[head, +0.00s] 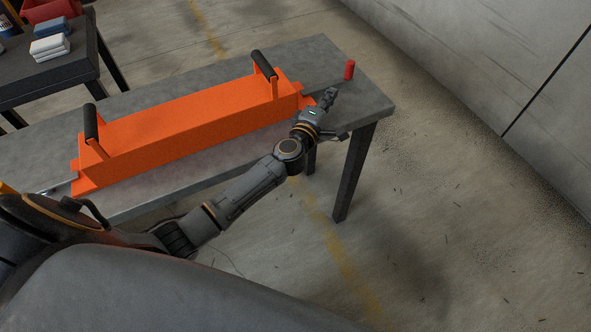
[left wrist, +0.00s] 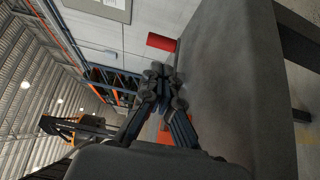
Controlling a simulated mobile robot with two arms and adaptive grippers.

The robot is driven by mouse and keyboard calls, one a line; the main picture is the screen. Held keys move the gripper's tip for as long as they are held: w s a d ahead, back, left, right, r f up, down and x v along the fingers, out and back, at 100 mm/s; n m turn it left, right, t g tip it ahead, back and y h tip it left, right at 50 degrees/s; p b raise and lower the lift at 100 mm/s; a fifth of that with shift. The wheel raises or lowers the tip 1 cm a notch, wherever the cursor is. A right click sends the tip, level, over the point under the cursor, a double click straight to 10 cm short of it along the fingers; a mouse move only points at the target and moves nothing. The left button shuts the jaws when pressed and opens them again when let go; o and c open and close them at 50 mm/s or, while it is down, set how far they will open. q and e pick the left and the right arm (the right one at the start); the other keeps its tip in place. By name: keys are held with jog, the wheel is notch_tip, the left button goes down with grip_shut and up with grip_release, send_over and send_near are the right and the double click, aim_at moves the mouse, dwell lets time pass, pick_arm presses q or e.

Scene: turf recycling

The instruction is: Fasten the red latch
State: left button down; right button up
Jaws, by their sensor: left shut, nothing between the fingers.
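The red latch (head: 349,69) shows as a short upright red cylinder near the right end of the grey table, beyond the end of a long orange box (head: 180,128). In the left wrist view the red cylinder (left wrist: 161,42) lies sideways in the tilted picture, just beyond the fingertips. My left gripper (head: 330,94) is over the table by the box's right end, a little nearer to me than the red cylinder and apart from it. Its fingers (left wrist: 164,72) are closed together and empty. My right gripper is not in view.
The orange box has two black handles (head: 264,65) and lies along the grey table (head: 312,52). A dark side table (head: 62,72) at the upper left holds white and blue blocks (head: 50,45). A grey wall (head: 500,60) stands at the right, with clear floor before it.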

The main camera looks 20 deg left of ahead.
pick_arm(q)
jog(key=s+a, duration=0.2)
jog(key=a, duration=0.1)
jog(key=shift+s+a+h, duration=0.1)
jog(key=shift+s+h, duration=0.05)
jog(key=shift+h, duration=0.15)
jog(key=shift+m, duration=0.4)
jog(key=s, duration=1)
jog(key=shift+s+a+r+p, duration=0.1)
jog(key=shift+s+p, duration=0.3)
jog(key=s+d+f+m+g+h, duration=0.1)
jog(key=s+d+f+m+h, duration=0.1)
jog(key=d+m+h, duration=0.25)
notch_tip(320, 180, down, 12)
jog(key=s+m+g+y, duration=0.1)
jog(key=s+m+g, duration=0.1)
jog(key=m, duration=0.2)
jog(key=shift+a+g+y, duration=0.3)
jog(key=shift+a+y, duration=0.05)
jog(key=shift+a, duration=0.1)
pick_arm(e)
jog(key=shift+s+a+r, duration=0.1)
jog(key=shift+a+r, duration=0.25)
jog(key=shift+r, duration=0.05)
